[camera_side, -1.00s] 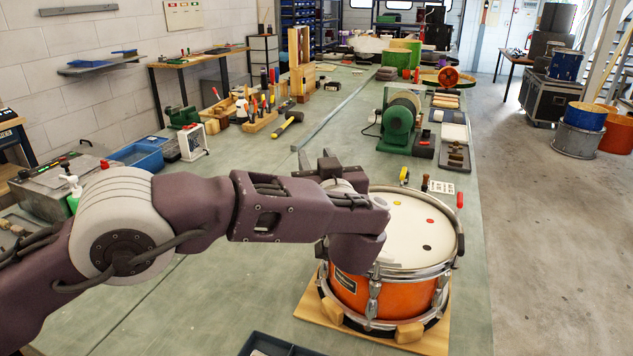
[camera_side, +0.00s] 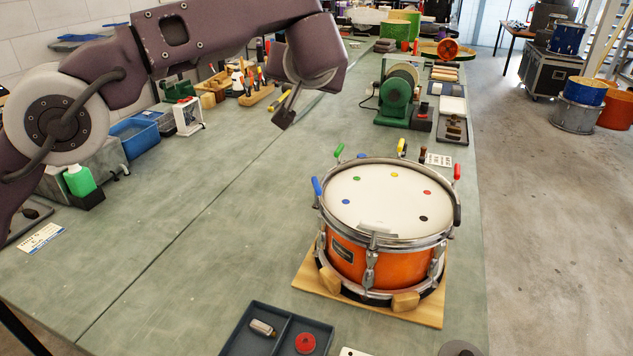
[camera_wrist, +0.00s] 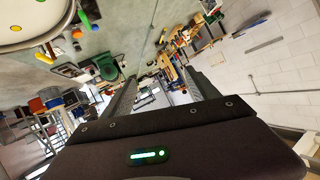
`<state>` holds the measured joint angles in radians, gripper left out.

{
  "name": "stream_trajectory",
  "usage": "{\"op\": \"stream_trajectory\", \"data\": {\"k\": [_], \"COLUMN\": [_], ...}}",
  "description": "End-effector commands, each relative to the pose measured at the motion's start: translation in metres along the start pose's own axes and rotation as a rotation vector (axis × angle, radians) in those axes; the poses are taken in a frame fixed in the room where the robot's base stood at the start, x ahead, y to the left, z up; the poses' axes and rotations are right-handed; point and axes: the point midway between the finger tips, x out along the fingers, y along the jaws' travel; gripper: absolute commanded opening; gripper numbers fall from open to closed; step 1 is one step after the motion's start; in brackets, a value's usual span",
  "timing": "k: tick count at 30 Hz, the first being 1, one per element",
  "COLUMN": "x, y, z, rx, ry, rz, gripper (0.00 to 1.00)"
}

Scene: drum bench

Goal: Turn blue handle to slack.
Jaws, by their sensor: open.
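The orange drum (camera_side: 385,268) stands on a wooden board, its white head facing up. The blue handle (camera_side: 317,187) sticks up at the left of the rim, leaning slightly outward. A green handle (camera_side: 339,151), a yellow handle (camera_side: 401,146) and a red handle (camera_side: 457,172) stand around the rim too. My gripper (camera_side: 287,112) is open and empty, up and behind-left of the drum, well apart from the blue handle. In the wrist view my two fingers (camera_wrist: 165,92) are spread with nothing between them. Part of the drum (camera_wrist: 25,25) shows at that view's upper left.
Coloured dots lie on the drum head. A dark tray (camera_side: 277,333) with a small bottle and a red knob is in front. A green grinder (camera_side: 394,100) stands behind the drum, and a tool rack (camera_side: 257,94) farther back.

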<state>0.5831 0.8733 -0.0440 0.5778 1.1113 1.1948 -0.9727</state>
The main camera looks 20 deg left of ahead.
Motion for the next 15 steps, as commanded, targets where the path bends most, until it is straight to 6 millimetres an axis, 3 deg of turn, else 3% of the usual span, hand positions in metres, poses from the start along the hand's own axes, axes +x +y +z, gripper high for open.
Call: {"op": "stream_trajectory", "data": {"k": [1, 4, 9, 11, 15], "x": [0.014, 0.029, 0.02, 0.006, -0.04], "y": [-0.003, 0.001, 0.007, 0.007, -0.005], "z": [0.016, 0.05, 0.084, 0.083, 0.047], "rx": [0.049, 0.166, 0.317, 0.349, 0.373], "ry": [-0.081, -0.239, -0.408, -0.412, -0.268], "rz": [0.043, 0.188, 0.564, 0.731, 1.088], "gripper": [0.69, 0.69, 0.69, 0.69, 0.69]}}
